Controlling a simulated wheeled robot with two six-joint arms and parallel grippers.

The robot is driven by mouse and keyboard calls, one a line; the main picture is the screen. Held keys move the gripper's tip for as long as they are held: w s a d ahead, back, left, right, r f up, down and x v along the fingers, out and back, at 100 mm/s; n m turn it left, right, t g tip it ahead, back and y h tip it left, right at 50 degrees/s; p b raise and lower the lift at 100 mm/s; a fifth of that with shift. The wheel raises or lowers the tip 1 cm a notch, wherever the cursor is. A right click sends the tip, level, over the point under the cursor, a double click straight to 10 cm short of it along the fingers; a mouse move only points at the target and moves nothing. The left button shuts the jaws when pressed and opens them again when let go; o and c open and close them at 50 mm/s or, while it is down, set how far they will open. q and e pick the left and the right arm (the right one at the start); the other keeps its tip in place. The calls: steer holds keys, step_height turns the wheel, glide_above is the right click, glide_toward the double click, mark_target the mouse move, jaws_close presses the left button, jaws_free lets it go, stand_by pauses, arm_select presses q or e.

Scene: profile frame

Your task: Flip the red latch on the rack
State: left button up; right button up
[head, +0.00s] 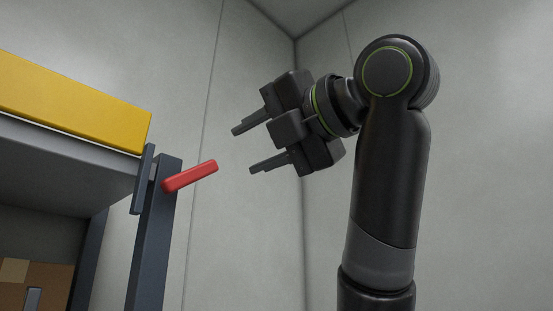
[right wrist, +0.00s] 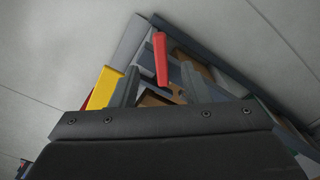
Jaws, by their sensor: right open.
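The red latch (head: 190,176) is a short bar on the front post of the rack (head: 152,240). In the head view it sticks out to the right and tilts slightly upward. My right gripper (head: 243,149) is open and empty, to the right of the latch and a little above it, with a clear gap between them. Its fingers point left toward the latch. In the right wrist view the red latch (right wrist: 161,59) shows beyond and between the two fingers (right wrist: 157,85). My left gripper is not in view.
The rack carries a yellow beam (head: 75,100) over a grey shelf at the left. A cardboard box (head: 40,282) sits below the shelf. Pale walls stand behind, and the space between latch and right gripper is free.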

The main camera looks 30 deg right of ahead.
arm_select(q)
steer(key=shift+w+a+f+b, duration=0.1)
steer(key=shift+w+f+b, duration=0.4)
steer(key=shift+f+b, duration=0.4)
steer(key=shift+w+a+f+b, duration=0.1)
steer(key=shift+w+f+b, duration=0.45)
steer(key=shift+b, duration=0.5)
arm_select(e)
steer(key=shift+v, duration=1.7)
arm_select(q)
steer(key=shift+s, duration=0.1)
